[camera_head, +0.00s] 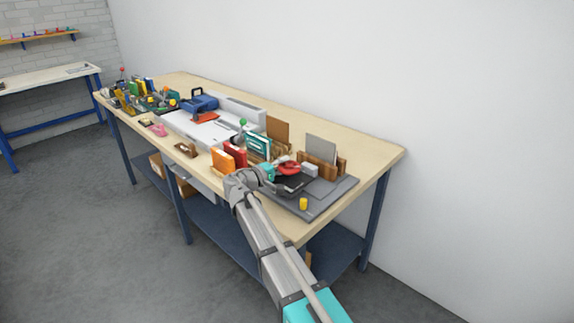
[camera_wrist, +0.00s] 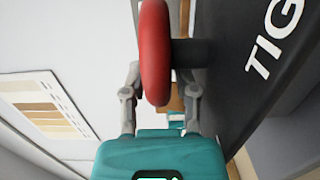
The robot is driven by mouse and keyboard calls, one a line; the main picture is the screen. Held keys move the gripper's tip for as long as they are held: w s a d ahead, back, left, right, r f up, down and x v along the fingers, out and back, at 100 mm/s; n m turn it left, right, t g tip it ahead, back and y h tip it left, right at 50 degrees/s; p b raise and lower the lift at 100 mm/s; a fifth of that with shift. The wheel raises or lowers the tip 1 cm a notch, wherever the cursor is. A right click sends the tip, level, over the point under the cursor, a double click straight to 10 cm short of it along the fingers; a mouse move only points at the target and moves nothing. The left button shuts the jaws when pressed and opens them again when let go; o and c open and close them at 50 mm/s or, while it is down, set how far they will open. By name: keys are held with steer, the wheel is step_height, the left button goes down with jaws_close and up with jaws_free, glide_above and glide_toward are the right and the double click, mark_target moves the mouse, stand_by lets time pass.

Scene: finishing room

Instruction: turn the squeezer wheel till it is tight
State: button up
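The red squeezer wheel (camera_wrist: 155,50) shows edge-on in the wrist view, on a dark shaft (camera_wrist: 195,52) that runs to a black body (camera_wrist: 245,60) with white lettering starting "TIG". My gripper (camera_wrist: 160,75) has its two grey fingers apart, one on each side of the wheel's lower rim. The left finger looks close to the rim or touching it. A gap shows between the rim and the right finger. In the head view the red wheel (camera_head: 288,168) is small, just right of my gripper (camera_head: 270,172), on the bench's near right part.
The wooden bench (camera_head: 370,150) holds a grey mat (camera_head: 330,205) with a yellow cylinder (camera_head: 303,204). Orange (camera_head: 222,161) and red booklets stand left of my gripper. A grey panel (camera_head: 321,149) stands in a wooden rack behind the wheel. A wall is behind.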

steer(key=v, duration=1.1)
steer(key=shift+d, duration=0.1)
